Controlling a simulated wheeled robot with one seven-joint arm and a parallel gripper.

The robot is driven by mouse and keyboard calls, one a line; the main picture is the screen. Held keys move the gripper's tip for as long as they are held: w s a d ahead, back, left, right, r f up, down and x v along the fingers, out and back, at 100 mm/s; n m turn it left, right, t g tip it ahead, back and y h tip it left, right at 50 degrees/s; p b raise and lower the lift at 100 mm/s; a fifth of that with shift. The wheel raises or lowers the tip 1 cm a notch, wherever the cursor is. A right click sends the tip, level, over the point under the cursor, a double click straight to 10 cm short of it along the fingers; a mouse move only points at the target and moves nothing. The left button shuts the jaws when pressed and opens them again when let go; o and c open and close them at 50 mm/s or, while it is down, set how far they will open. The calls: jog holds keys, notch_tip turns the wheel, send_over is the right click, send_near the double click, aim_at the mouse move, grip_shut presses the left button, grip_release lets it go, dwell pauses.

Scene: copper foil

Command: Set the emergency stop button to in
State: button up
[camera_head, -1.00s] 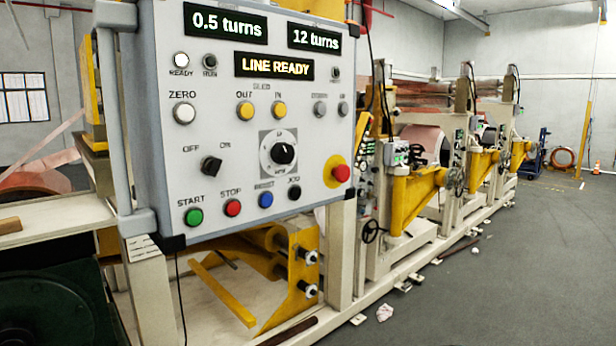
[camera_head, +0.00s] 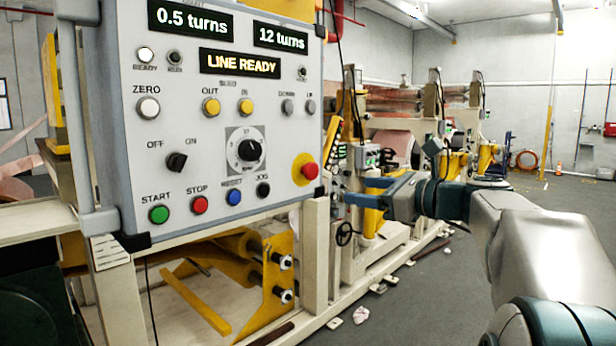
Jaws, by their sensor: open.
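The emergency stop button (camera_head: 310,171) is a red mushroom head on a yellow round plate (camera_head: 297,178), at the lower right of the grey control panel (camera_head: 115,130). It stands out from the panel face; I cannot tell from this view whether it is in or out. My gripper (camera_head: 357,191) is to the right of the button, a little lower in the picture, with its blue fingers pointing left toward the panel. It is open and empty, and a gap shows between it and the button.
The panel also carries a black dial (camera_head: 249,150), an OFF/ON switch (camera_head: 177,162), and green START (camera_head: 159,214), red STOP (camera_head: 199,205), blue RESET (camera_head: 234,197) and black JOG (camera_head: 263,189) buttons. Its displays include LINE READY (camera_head: 240,64).

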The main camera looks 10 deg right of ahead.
aim_at(314, 171)
jog(key=shift+m+t, duration=0.4)
jog(key=p+x, duration=0.1)
jog(key=x, duration=0.3)
jog(key=r+x, duration=0.1)
jog(key=x, duration=0.3)
jog(key=d+r+p+x, duration=0.1)
jog(key=x, duration=0.4)
jog(key=shift+w+a+p, duration=0.1)
jog(key=shift+w+p, duration=0.2)
jog(key=shift+w, duration=0.15)
jog(key=shift+c, duration=0.3)
